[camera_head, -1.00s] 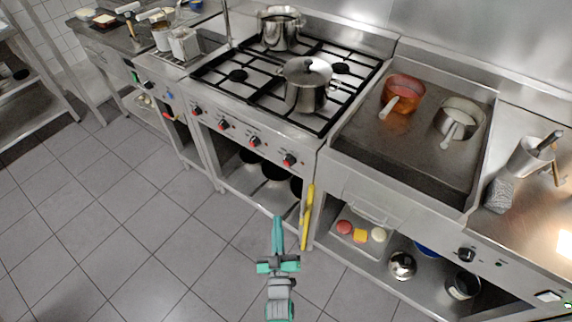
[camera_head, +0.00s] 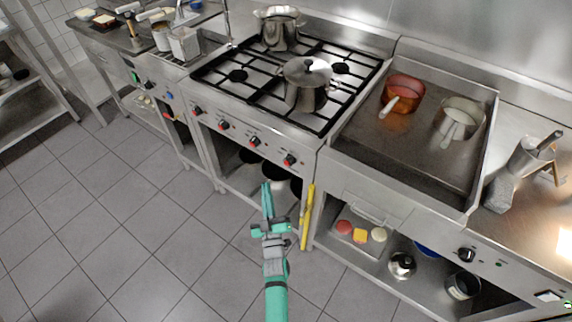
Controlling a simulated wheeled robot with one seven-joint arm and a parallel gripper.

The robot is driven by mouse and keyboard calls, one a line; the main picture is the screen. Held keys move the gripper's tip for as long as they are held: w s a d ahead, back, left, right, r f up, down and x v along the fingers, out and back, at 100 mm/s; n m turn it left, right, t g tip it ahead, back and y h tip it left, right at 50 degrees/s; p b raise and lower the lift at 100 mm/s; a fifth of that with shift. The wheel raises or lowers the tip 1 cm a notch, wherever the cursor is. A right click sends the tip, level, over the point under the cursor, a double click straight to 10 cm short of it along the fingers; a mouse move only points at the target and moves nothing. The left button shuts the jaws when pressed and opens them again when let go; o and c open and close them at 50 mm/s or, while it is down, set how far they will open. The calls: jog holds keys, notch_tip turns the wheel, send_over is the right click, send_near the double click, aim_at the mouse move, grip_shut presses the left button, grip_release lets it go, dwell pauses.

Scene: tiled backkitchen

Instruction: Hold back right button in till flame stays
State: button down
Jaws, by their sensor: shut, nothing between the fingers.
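The gas stove (camera_head: 270,150) stands in the middle, with a row of red-marked knobs along its front panel. The rightmost knob (camera_head: 289,160) is on the panel's right end, and another knob (camera_head: 255,142) is to its left. I cannot make out which control is the back right button. I see no flame on the burners. A lidded pot (camera_head: 306,84) stands on the right part of the grate and an open pot (camera_head: 279,28) at the back. My gripper (camera_head: 266,186) is shut and empty, in front of the stove and below the knobs, touching none of them.
A yellow bar-like object (camera_head: 307,217) stands upright at the stove's right front edge, close to my gripper. A griddle (camera_head: 400,150) with two pans is on the right. Floor tiles (camera_head: 130,230) on the left are clear.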

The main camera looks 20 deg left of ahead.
send_near(286, 164)
jog(key=w+a+r, duration=0.2)
jog(key=w+a, duration=0.2)
jog(key=shift+w+r, duration=0.1)
jog(key=shift+w, duration=0.05)
dwell(2.1)
jog(key=shift+w, duration=0.25)
jog(key=shift+w+d, duration=0.15)
jog(key=shift+w, duration=0.15)
dwell(4.4)
